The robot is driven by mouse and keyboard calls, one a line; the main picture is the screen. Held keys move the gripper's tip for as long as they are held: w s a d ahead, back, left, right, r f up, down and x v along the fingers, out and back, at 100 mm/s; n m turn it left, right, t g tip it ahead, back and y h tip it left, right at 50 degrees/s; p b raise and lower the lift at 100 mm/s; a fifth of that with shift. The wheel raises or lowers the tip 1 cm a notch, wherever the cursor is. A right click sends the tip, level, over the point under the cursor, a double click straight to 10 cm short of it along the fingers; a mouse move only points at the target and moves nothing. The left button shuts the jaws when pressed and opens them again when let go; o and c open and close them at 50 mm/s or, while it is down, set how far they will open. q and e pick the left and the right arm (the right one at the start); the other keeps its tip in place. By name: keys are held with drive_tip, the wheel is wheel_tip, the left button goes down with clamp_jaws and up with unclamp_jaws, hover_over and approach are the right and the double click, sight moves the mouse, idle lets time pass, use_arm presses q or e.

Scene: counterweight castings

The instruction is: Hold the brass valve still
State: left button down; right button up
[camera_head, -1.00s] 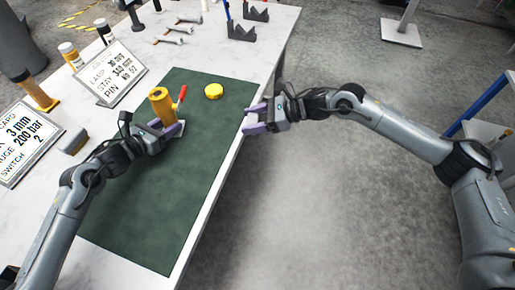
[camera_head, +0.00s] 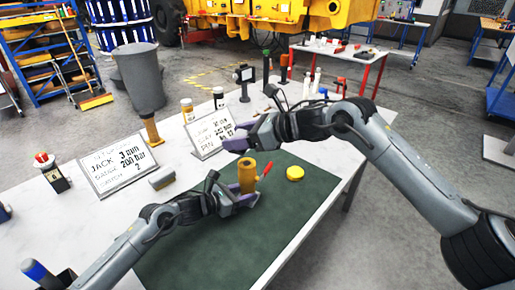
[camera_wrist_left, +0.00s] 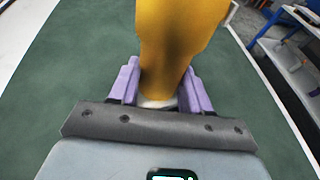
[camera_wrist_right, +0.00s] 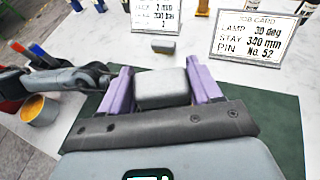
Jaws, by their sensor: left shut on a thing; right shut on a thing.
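The brass valve (camera_head: 247,176) is a golden upright cylinder with a red lever (camera_head: 266,169) on its right side, over the green mat. My left gripper (camera_head: 238,200) is shut around its lower part. In the left wrist view the valve (camera_wrist_left: 178,45) rises between the purple fingers (camera_wrist_left: 160,88). Its foot is mostly hidden, so I cannot tell whether it touches the mat. My right gripper (camera_head: 236,138) is above the table behind the valve, apart from it. In the right wrist view a grey block (camera_wrist_right: 162,86) sits between its fingers (camera_wrist_right: 160,80).
A yellow disc (camera_head: 295,173) lies on the mat (camera_head: 215,248) right of the valve. Another grey block (camera_head: 162,178) lies on the white table before the left card (camera_head: 118,172). A second card (camera_head: 211,131) stands behind my right gripper. The near mat is clear.

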drive_tip(key=shift+a+f, duration=0.2)
drive_tip(key=shift+f, duration=0.05)
hover_over(246, 164)
drive_tip(key=s+a, duration=0.2)
drive_tip(key=shift+s+d+f, duration=0.1)
drive_tip(key=shift+f, duration=1.15)
drive_tip(key=shift+s+d+f, duration=0.1)
drive_tip(key=shift+f, duration=1.15)
drive_tip(key=shift+f, duration=1.05)
drive_tip(key=shift+w+d+f, duration=0.1)
drive_tip(key=shift+w+d, duration=0.4)
drive_tip(key=shift+w, duration=0.4)
drive_tip(key=shift+w+d+r, duration=0.1)
drive_tip(key=shift+w+d, duration=0.4)
drive_tip(key=shift+w, duration=0.35)
drive_tip(key=shift+w+d+f, duration=0.1)
drive_tip(key=shift+w+d, duration=0.4)
drive_tip(key=shift+w, duration=0.4)
drive_tip(key=shift+s+a+r, duration=0.1)
drive_tip(key=shift+s+a, duration=0.3)
drive_tip(key=shift+s, duration=0.3)
drive_tip(key=shift+s+a+r, duration=0.1)
drive_tip(key=shift+s+a, duration=0.25)
drive_tip(key=shift+s, duration=0.35)
drive_tip(key=shift+s+a+f, duration=0.1)
drive_tip(key=shift+s+a, duration=0.3)
drive_tip(key=shift+s, duration=0.25)
drive_tip(key=shift+s+a+f, duration=0.1)
drive_tip(key=shift+s+a, duration=0.3)
drive_tip(key=shift+s, duration=0.2)
